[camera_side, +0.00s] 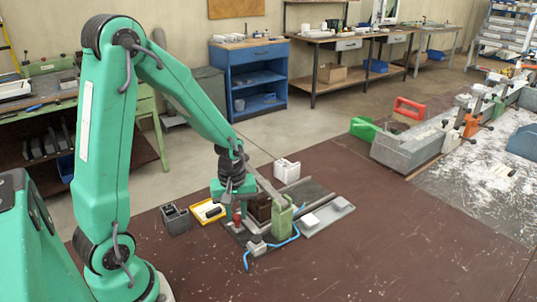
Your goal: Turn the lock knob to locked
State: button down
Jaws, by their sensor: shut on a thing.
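My gripper (238,209) points down at the left end of the clamp fixture, with its fingers at a small red knob (237,218), which I take for the lock knob. The gripper is shut on the knob. The fingers hide part of the knob, and its turn angle cannot be told at this size. The fixture's dark base plate (232,228) lies under the knob. A green upright clamp block (282,218) and a dark brown block (259,208) stand just to the right of the gripper.
A blue bent rod (270,247) runs along the fixture's front. A grey plate (327,222) with pale blocks lies to the right. A yellow tray (208,212) and dark grey holder (176,219) stand left, a white container (287,170) behind. The bench front right is clear.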

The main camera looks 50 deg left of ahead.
jog(key=m, duration=0.7)
jog(key=shift+a, duration=0.1)
jog(key=m, duration=0.3)
jog(key=shift+m, duration=0.4)
jog(key=shift+m+g, duration=0.3)
jog(key=shift+m, duration=1.7)
jog(key=c, duration=1.2)
grip_release()
jog(key=shift+r, duration=0.15)
